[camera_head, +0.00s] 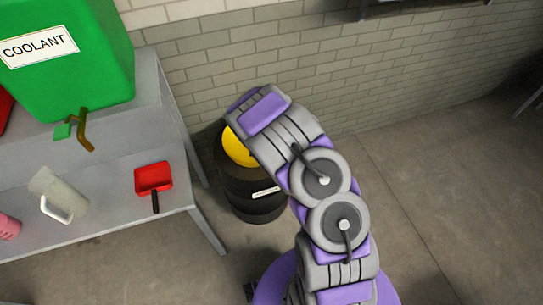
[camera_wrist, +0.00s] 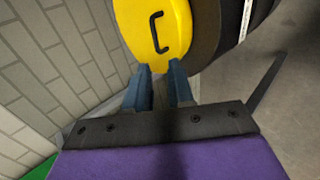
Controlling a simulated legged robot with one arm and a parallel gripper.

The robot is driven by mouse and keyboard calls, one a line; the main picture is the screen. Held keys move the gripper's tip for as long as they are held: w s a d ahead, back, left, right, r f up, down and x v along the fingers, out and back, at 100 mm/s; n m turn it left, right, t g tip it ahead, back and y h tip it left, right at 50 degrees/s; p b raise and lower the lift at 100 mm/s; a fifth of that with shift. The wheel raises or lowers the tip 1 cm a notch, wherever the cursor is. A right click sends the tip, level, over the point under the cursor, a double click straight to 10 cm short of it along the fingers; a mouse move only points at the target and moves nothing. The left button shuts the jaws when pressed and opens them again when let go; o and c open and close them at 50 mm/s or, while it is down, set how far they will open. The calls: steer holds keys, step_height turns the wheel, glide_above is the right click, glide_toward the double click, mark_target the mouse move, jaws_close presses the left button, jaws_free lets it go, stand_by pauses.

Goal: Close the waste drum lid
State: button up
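The waste drum (camera_head: 245,187) is black with a pale label and stands on the floor by the wall, right of the table. Its yellow lid (camera_head: 237,147) shows at the drum's top, partly hidden by my arm. In the wrist view the lid (camera_wrist: 165,15) has a black handle, and the dark drum (camera_wrist: 207,30) lies right of it. I cannot tell whether the lid is fully seated. My gripper (camera_wrist: 160,70) has two blue fingers with a gap between them. The fingertips are at the lid's near edge; contact is unclear. The fingers are hidden in the head view.
A grey table (camera_head: 120,222) at left holds a green coolant container (camera_head: 75,65) with a tap, a red scoop-like tool (camera_head: 153,178) and a pale jug (camera_head: 58,192). A brick wall (camera_head: 230,50) stands close behind the drum. The floor at right is clear.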

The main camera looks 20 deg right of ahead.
steer(key=shift+s+r+p, duration=0.3)
steer(key=shift+s+p, duration=0.1)
steer(key=shift+p, duration=0.35)
steer(key=s+d+r+m+g+h, duration=0.25)
steer(key=r+m, duration=0.25)
steer(key=r, duration=0.4)
steer(key=s+d+r+m+g+h, duration=0.1)
steer(key=s+r+m+g, duration=0.3)
steer(key=r, duration=0.5)
steer(key=s+a+r+m+g+y, duration=0.1)
steer(key=s+a+r+m, duration=0.2)
steer(key=s, duration=0.6)
steer(key=s+a+r+m+g+y, duration=0.1)
steer(key=s+a+r+m+g, duration=0.1)
steer(key=s+r, duration=0.6)
steer(key=s+a+r+m+g+y, duration=0.1)
steer(key=s+a+r+m, duration=0.3)
steer(key=s, duration=0.7)
step_height(320, 180, up, 2)
steer(key=shift+s+a+g, duration=0.2)
steer(key=shift+s+g, duration=0.05)
steer(key=shift+g, duration=0.2)
